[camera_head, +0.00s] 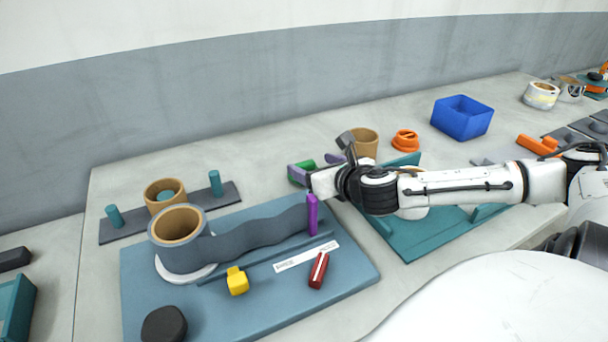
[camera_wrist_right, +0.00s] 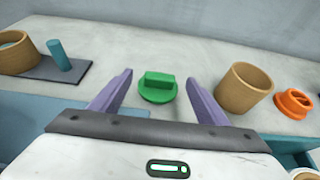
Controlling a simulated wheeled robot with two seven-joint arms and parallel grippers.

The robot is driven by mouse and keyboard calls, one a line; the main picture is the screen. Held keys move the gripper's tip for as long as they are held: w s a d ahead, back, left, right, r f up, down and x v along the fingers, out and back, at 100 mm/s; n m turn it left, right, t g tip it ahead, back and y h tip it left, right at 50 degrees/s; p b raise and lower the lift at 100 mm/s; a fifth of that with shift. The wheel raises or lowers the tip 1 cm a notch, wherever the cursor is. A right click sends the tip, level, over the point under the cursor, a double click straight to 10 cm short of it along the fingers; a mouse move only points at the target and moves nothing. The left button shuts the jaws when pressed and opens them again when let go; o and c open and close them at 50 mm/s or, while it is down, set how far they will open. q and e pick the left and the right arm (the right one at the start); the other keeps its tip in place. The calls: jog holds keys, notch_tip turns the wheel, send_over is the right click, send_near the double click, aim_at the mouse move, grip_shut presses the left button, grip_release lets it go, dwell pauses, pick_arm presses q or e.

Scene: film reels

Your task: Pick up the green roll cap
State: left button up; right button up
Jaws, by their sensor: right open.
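The green roll cap (camera_wrist_right: 157,88) is a round disc with a raised bar grip, lying on the pale table. In the right wrist view it sits between and just beyond the two purple fingers of my right gripper (camera_wrist_right: 158,90), which is open and empty. In the head view the green cap (camera_head: 304,166) shows only partly behind my right gripper (camera_head: 312,168). The fingers appear apart from the cap. My left gripper is not seen.
A brown cardboard roll (camera_wrist_right: 244,88) and an orange cap (camera_wrist_right: 294,103) stand right of the green cap. A blue bin (camera_head: 462,118) stands farther right. A blue board (camera_head: 340,275) with a grey film roll (camera_head: 185,254) lies at front left. The table behind the cap is clear.

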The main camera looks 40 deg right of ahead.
aim_at(307, 163)
jog(key=shift+f+x, duration=0.25)
jog(key=shift+x, duration=2)
jog(key=shift+s, duration=0.1)
jog(key=c, duration=1.1)
